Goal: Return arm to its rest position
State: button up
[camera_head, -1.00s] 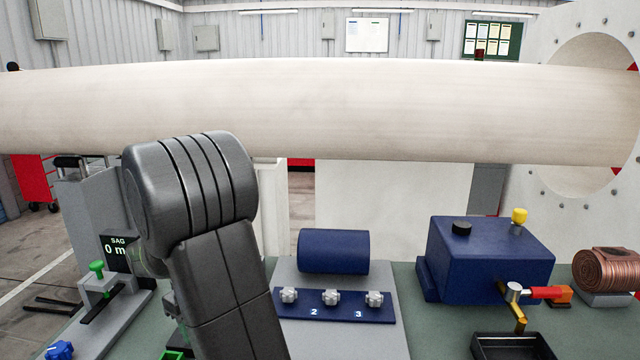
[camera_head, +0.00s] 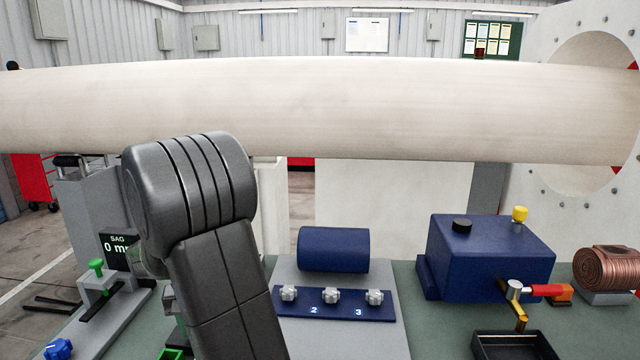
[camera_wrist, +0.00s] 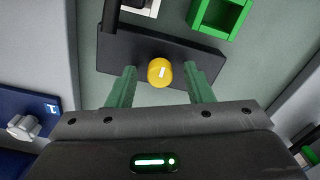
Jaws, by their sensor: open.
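My gripper (camera_wrist: 160,88) shows in the wrist view with its two green fingers apart. A yellow round knob or cap (camera_wrist: 160,72) with a white mark appears between the fingertips in the picture. It sits by the edge of a dark plate (camera_wrist: 200,58). I cannot tell how far below the fingers it lies, and no contact shows. In the head view my arm stands in front of the bench left of the middle, and my gripper is hidden there.
A large pale cylinder (camera_head: 320,110) spans the head view above the bench. A blue roller (camera_head: 333,250) with several grey knobs, a blue box (camera_head: 485,258), a red-handled lever (camera_head: 545,291), a black tray (camera_head: 512,346) and a copper coil (camera_head: 606,268) lie to the right. A green open box (camera_wrist: 218,14) is in the wrist view.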

jog(key=m, duration=0.3)
notch_tip(320, 180, up, 7)
jog(key=shift+r, duration=0.2)
dwell(0.4)
